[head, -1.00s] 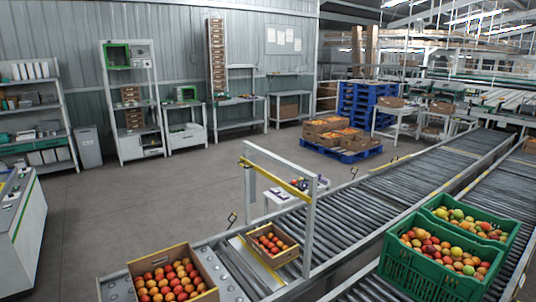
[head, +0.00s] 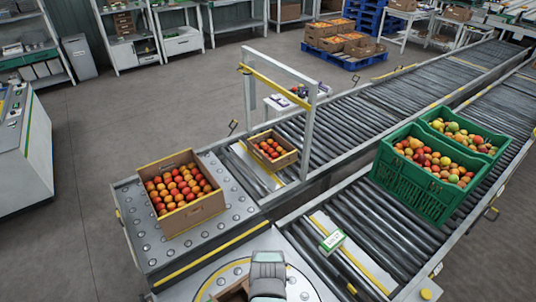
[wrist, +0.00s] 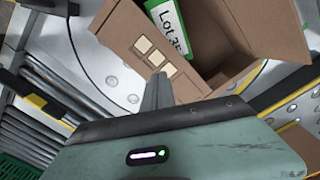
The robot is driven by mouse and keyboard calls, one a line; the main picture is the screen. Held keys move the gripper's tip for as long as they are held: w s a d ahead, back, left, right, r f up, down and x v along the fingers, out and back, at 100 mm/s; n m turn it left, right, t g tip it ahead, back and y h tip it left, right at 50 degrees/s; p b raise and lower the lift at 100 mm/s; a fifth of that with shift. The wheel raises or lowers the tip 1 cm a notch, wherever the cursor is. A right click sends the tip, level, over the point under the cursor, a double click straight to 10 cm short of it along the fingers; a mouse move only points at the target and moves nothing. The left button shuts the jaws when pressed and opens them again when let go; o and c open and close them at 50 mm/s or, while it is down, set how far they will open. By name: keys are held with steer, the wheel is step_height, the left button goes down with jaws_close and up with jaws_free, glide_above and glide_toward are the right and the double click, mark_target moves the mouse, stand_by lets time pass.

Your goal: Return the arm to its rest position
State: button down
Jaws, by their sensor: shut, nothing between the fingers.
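My gripper (wrist: 157,93) shows in the wrist view as narrow grey fingers, closed together with nothing held. I cannot tell whether the fingertips touch the box. In the head view, a grey part of my arm (head: 268,272) shows at the bottom centre, over a round light plate (head: 212,285). A brown box edge (head: 234,291) shows beside it, mostly hidden.
A carton of tomatoes (head: 193,218) stands on the ball-top table (head: 140,236). A smaller tomato carton (head: 289,160) sits by the grey frame (head: 308,130). Green crates (head: 408,188) stand on the right roller conveyor (head: 380,240), with a green-and-white tag (head: 333,240) nearer.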

step_height(320, 180, up, 2)
steer(key=shift+s+p, duration=0.1)
steer(key=shift+p, duration=0.4)
